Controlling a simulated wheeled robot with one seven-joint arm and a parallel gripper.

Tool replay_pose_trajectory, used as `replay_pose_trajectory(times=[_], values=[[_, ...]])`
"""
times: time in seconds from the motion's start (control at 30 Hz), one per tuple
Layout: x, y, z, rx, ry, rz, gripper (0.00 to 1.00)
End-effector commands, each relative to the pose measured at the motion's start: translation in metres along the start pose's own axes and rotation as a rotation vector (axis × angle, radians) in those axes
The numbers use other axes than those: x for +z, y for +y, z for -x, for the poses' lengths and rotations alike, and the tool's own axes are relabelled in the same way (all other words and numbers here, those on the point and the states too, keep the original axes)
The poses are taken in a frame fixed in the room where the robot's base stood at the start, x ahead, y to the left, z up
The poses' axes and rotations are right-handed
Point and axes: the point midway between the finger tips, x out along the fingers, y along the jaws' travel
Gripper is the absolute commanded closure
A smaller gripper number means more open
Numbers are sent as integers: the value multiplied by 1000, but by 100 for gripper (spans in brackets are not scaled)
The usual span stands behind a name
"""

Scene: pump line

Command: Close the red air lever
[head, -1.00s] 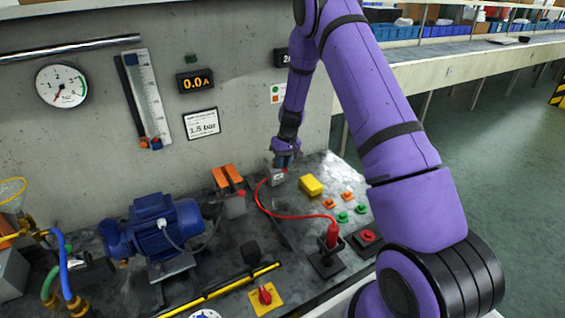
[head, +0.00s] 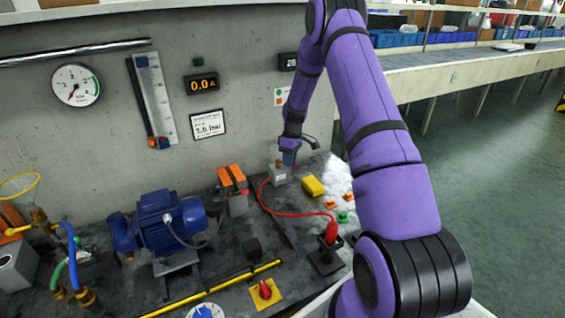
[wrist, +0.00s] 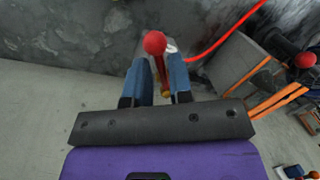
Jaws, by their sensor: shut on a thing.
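The red air lever (wrist: 155,43) has a round red knob and a red stem, and shows between my fingers in the wrist view. My gripper (wrist: 159,62) has two blue fingers and is shut on the lever's stem, with the knob past the fingertips. Brass (wrist: 165,92) shows at the stem's foot. In the head view my gripper (head: 289,158) is over a small grey block (head: 279,174) near the wall. The lever is too small and covered there to make out.
The blue motor pump (head: 165,225) is further left. The concrete wall (head: 240,130) is close behind.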

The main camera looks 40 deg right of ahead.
Motion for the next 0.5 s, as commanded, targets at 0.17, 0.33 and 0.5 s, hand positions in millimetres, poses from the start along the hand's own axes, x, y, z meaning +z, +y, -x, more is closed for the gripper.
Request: replay_pose_trajectory(times=[0.17, 0.33, 0.5], values=[[1, 9, 1, -3, -35, 161, 100], [-2, 16, 2, -2, -67, 320, 100], [-6, 22, 3, -3, -98, 478, 100]])
